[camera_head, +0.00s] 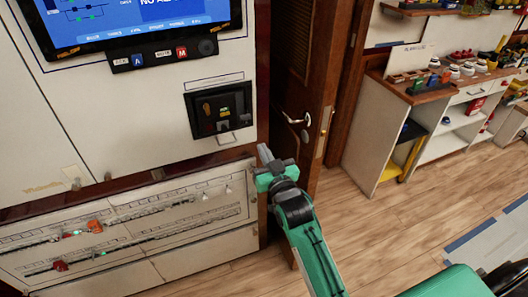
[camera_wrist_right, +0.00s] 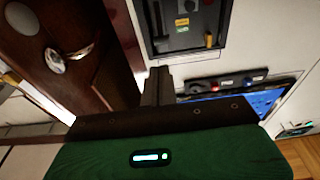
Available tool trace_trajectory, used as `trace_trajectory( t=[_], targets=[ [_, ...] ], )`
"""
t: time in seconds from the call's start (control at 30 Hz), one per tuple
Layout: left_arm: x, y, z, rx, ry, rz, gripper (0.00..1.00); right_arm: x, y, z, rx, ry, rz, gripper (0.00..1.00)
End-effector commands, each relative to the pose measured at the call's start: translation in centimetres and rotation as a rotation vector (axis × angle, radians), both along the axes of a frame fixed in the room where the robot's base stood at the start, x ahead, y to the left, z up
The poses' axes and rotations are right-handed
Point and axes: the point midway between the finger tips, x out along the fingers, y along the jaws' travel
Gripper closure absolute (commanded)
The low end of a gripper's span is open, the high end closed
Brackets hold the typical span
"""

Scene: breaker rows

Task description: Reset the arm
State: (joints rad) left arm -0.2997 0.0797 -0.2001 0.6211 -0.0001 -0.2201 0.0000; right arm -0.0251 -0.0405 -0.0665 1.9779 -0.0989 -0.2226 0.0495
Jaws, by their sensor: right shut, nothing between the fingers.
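My right gripper (camera_head: 266,155) is shut and empty, with its fingers pointing up in front of the door edge, to the right of the cabinet. In the right wrist view the closed fingers (camera_wrist_right: 157,85) point toward a dark control box (camera_wrist_right: 188,25), apart from it as far as I can tell. In the head view this box (camera_head: 222,109) is set in the white cabinet, upper left of the gripper. The lower breaker panel (camera_head: 150,244) has two rows with a few red and orange handles (camera_head: 94,226) and small green lights. My left gripper is not in view.
A screen (camera_head: 140,20) with a button strip (camera_head: 163,55) is above the box. A brown door (camera_head: 300,75) with a metal handle (camera_head: 297,119) is close behind my right gripper. A workbench (camera_head: 430,88) with small items stands at right. The wooden floor (camera_head: 390,215) between is clear.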

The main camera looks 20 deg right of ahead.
Motion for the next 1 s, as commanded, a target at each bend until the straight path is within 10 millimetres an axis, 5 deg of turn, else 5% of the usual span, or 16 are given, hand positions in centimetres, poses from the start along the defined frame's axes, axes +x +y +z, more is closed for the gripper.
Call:
trace_trajectory(
  t=[0.47, 0.57, 0.67, 0.77, 1.0],
  targets=[
    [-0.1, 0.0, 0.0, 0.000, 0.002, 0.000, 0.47, 0.0, 0.0, 0.0, 0.000, 0.001, 0.000, 1.00],
    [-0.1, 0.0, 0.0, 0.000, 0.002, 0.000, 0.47, 0.2, 0.1, -1.3, -0.002, 0.023, 0.003, 1.00],
    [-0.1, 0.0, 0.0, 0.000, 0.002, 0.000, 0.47, 0.5, 0.5, -5.3, -0.010, 0.096, 0.012, 1.00],
    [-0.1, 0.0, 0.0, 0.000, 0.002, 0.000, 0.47, 0.4, 1.1, -11.8, -0.023, 0.213, 0.028, 1.00],
    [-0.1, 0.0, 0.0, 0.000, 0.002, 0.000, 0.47, -3.9, 1.8, -29.9, -0.059, 0.539, 0.063, 1.00]
  ],
)
